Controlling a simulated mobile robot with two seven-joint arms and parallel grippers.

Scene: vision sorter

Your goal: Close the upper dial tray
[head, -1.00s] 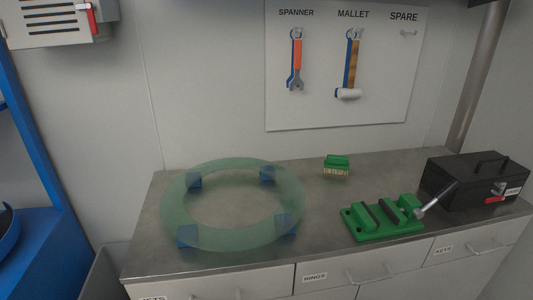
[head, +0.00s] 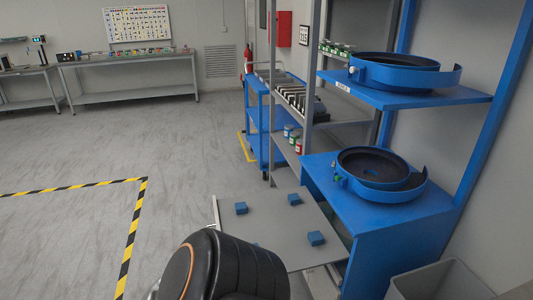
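A flat grey tray (head: 268,228) with several small blue blocks on it, such as one blue block (head: 294,199), sticks out to the left of the lower blue stand (head: 385,218) at the lower middle. Its near left part is hidden behind a black rounded part of mine. No label shows on the tray, so I cannot tell whether it is the upper dial tray. Neither of my grippers shows in the head view.
Blue bowl feeders stand on the upper shelf (head: 400,92) and the lower stand. A grey bin (head: 440,282) is at the lower right. A blue cart (head: 257,125) is behind. Open floor (head: 60,220) with striped tape lies left.

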